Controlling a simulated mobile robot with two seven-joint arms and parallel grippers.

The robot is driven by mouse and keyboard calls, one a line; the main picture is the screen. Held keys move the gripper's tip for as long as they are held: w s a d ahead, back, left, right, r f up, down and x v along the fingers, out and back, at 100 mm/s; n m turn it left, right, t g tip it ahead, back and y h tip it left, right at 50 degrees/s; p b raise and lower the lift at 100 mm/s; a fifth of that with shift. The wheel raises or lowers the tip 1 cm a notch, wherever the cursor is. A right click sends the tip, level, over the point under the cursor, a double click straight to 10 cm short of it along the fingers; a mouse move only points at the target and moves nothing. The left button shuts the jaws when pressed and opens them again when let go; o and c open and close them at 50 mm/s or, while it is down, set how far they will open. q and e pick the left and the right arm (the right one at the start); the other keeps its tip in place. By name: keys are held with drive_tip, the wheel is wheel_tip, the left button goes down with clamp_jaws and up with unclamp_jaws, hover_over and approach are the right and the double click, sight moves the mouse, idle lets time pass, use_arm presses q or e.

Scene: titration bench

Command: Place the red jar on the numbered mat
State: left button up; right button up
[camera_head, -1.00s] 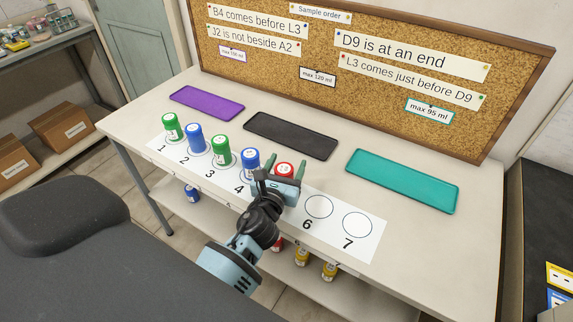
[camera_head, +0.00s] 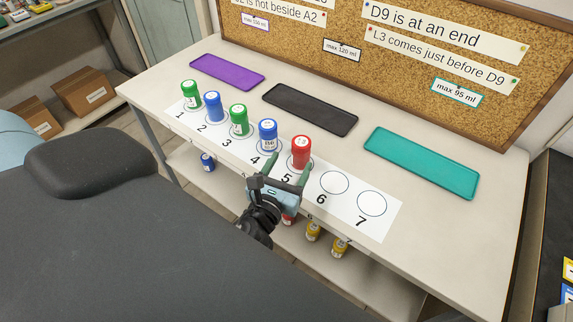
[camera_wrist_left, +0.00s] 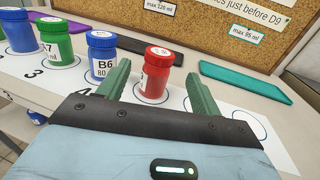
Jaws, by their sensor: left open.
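The red jar (camera_head: 301,152) stands upright on the numbered mat (camera_head: 384,238), at the spot marked 5. It also shows in the left wrist view (camera_wrist_left: 156,75), ahead of and between the finger lines. Its base covers most of its circle. My left gripper (camera_head: 290,168) is open and empty, at the near side of the jar by the mat's front edge. Its green fingers in the left wrist view (camera_wrist_left: 160,88) appear apart from the jar. My right gripper is out of view.
Green and blue jars stand on spots 1 to 4, with the blue jar (camera_head: 268,134) just left of the red one. Circles 6 (camera_head: 334,183) and 7 (camera_head: 372,203) are empty. Purple (camera_head: 228,72), black (camera_head: 310,109) and teal (camera_head: 421,163) trays lie empty behind. More jars sit on the shelf below.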

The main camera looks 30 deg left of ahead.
use_arm(q)
drive_tip(key=shift+s+d, duration=0.15)
drive_tip(key=shift+s, duration=0.8)
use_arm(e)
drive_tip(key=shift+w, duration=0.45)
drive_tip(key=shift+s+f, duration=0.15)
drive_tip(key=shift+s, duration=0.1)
